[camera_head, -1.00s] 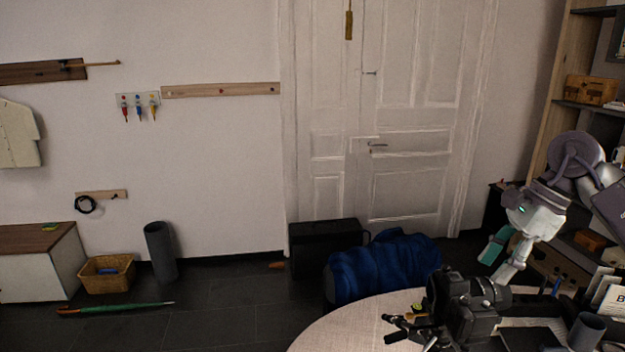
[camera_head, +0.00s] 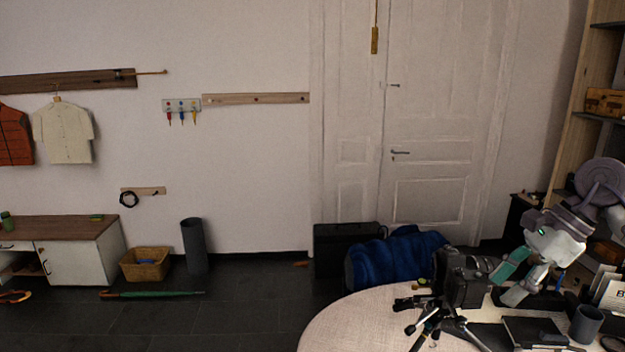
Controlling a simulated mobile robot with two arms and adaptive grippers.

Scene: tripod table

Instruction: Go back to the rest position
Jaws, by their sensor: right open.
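My right gripper (camera_head: 505,284) hangs above the round table (camera_head: 340,325) at the right of the head view, its fingers apart. One teal finger pad shows beside the black camera (camera_head: 463,283), and whether it touches the camera cannot be told. The camera stands on a small black tripod (camera_head: 440,325) on the table. Nothing shows between the fingers. My left gripper is out of view.
A grey cup (camera_head: 586,324) and a dark notebook (camera_head: 534,332) lie on the table's right side. A blue bag (camera_head: 395,257) and a black case (camera_head: 340,248) stand behind the table. A wooden shelf (camera_head: 590,120) rises at right. The floor at left is mostly open.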

